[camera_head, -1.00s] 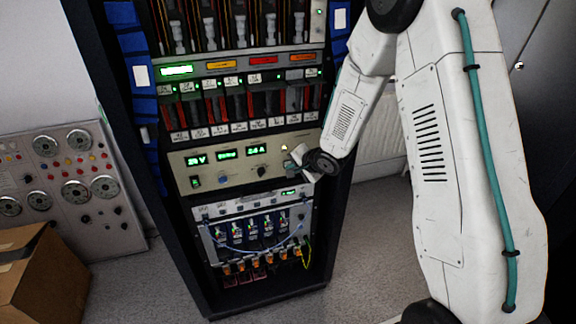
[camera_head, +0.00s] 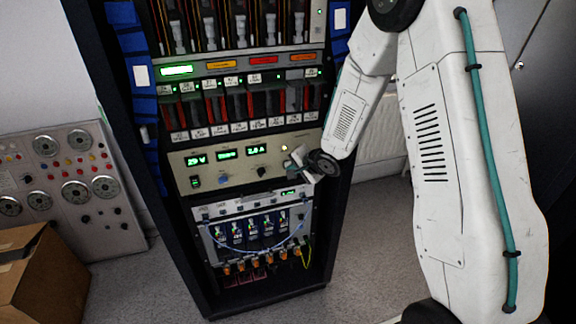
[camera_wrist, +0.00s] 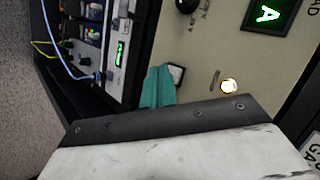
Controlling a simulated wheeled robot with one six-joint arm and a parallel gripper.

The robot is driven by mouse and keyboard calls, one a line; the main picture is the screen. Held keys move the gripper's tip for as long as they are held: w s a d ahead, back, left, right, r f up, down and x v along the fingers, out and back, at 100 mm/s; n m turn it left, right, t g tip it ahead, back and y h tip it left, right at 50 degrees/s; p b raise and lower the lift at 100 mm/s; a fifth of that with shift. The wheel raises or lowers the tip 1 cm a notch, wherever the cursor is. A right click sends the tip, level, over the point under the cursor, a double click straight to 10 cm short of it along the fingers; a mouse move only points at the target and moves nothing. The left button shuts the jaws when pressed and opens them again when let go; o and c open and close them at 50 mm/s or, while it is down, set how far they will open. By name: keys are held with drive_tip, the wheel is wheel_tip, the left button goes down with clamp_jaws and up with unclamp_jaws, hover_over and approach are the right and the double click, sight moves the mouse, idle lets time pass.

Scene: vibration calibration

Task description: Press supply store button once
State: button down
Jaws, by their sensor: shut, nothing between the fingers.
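The supply panel (camera_head: 222,172) is a beige unit in the rack with green displays, a knob and a switch. My gripper (camera_head: 291,166) is at the panel's right end, below this light. In the wrist view my teal fingers (camera_wrist: 157,88) are shut and empty. A small pale-edged square (camera_wrist: 177,74), possibly the store button, lies right beside the fingertips and is partly hidden. I cannot tell whether they touch it.
Above the panel are module rows with coloured labels (camera_head: 262,60). Below is a white unit (camera_head: 255,228) with blue and yellow cables. A gauge panel (camera_head: 75,185) and a cardboard box (camera_head: 40,275) stand to the left. A radiator (camera_head: 383,135) is behind my arm.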

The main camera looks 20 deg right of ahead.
drive_tip(key=shift+s, duration=0.3)
drive_tip(key=s, duration=0.5)
idle(0.4)
idle(0.5)
